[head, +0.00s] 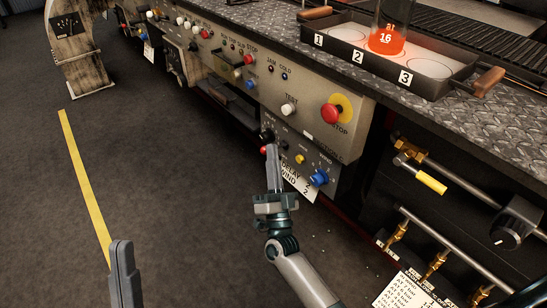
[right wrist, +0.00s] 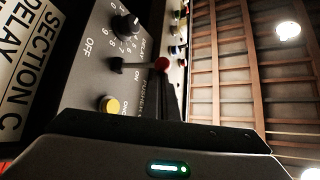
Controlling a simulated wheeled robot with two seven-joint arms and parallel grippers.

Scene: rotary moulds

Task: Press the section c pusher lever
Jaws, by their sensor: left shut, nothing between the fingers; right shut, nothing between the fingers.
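The section c pusher lever (right wrist: 161,64) shows in the right wrist view as a dark stem with a red ball, sticking out from the panel by the OFF and PUSHER lettering. In the head view its red ball (head: 264,150) is just left of my right fingertips. My right gripper (head: 271,149) is shut and empty, with its tips at the panel. In the right wrist view its fingers (right wrist: 166,80) end right by the ball; I cannot tell whether they touch it. My left gripper (head: 122,245) is shut over the floor, away from the panel.
Close around the lever are a black dial (right wrist: 125,25), a yellow button (right wrist: 109,104) and a blue knob (head: 319,177). A red stop button (head: 331,113) and white test button (head: 288,109) sit above. A tray (head: 430,88) stands on the bench.

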